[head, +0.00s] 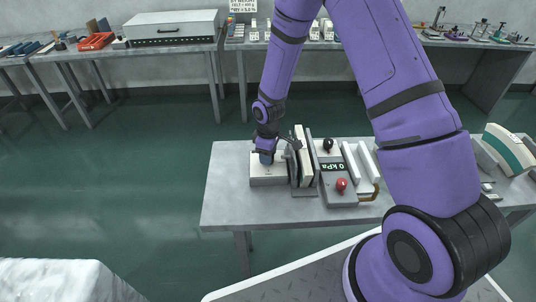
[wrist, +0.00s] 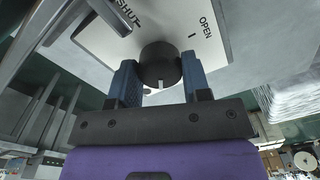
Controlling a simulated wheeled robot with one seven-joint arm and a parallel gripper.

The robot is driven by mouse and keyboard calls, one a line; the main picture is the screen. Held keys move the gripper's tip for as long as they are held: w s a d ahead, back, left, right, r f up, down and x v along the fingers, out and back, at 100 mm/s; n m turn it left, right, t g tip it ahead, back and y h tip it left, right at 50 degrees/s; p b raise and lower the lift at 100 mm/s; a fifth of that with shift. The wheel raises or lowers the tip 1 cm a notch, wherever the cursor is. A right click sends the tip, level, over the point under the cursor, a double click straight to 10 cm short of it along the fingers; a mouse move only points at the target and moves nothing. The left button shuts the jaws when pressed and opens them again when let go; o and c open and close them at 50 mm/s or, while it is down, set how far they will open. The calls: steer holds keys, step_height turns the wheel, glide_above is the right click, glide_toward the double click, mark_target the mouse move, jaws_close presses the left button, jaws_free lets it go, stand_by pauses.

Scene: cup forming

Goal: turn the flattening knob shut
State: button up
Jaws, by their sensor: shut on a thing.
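The flattening knob (wrist: 161,62) is a round black knob with a white mark, on a pale panel (wrist: 100,42) lettered SHUT and OPEN in the wrist view. A short dark tick stands by OPEN. My gripper (wrist: 159,76) has its blue fingers on either side of the knob, shut on it. The white mark faces my gripper's palm. In the head view my gripper (head: 266,158) points down at a pale box (head: 267,181) on the table's left part, and the knob is hidden there.
Upright plates (head: 303,158) stand close right of my gripper. Beside them is a unit with a 0 kPa display (head: 333,167), a red knob (head: 341,184) and a black knob (head: 327,144). The grey table (head: 227,198) is bare at its left end.

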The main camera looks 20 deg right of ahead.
steer(key=m, duration=0.4)
steer(key=shift+m, duration=0.3)
steer(key=m, duration=0.3)
steer(key=shift+m, duration=0.4)
steer(key=m, duration=2.1)
steer(key=shift+t, duration=0.3)
steer(key=shift+m, duration=0.3)
